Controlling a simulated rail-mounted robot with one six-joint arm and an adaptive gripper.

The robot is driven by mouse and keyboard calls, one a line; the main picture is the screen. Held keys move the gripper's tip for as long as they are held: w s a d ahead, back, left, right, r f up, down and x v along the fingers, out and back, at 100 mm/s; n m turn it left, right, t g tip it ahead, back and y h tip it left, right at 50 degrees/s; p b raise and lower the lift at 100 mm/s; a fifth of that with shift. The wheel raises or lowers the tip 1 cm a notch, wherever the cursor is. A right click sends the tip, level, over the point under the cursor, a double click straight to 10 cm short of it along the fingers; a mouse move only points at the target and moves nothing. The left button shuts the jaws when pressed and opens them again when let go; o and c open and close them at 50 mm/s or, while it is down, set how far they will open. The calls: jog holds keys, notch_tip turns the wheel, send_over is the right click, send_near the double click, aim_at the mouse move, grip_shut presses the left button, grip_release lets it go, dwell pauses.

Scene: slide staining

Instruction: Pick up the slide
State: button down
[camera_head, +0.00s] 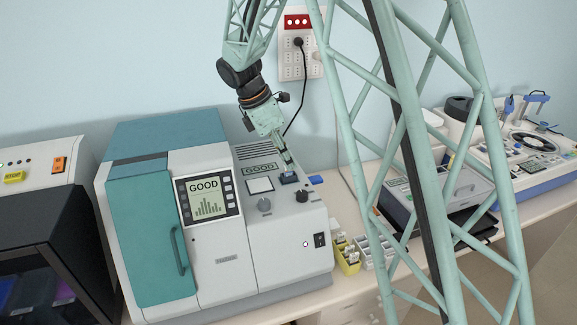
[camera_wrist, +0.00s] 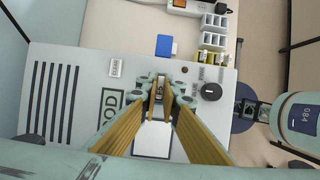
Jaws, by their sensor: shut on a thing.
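My gripper (camera_head: 287,168) is over the top of the white and teal machine, beside its square white plate. In the wrist view, the two yellow-brown fingers (camera_wrist: 160,95) close together at their tips, low over the machine's top. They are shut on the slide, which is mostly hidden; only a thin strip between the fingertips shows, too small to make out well. I cannot tell whether the slide touches the machine.
Beyond stand yellow and white slide racks (camera_head: 348,256). A second machine (camera_head: 440,190) is at right, behind my lattice frame.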

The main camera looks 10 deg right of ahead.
notch_tip(320, 180, up, 16)
jog(key=shift+r, duration=0.25)
dwell(0.4)
jog(key=shift+f, duration=0.1)
dwell(0.6)
notch_tip(320, 180, down, 9)
jog(key=d+m+g+y+b, duration=0.2)
jog(key=m+g+y+b, duration=0.2)
jog(key=m+b, duration=0.9)
jog(key=shift+s+d+m+g+y, duration=0.15)
jog(key=shift+d+m+g+y, duration=0.2)
jog(key=shift+m, duration=2.75)
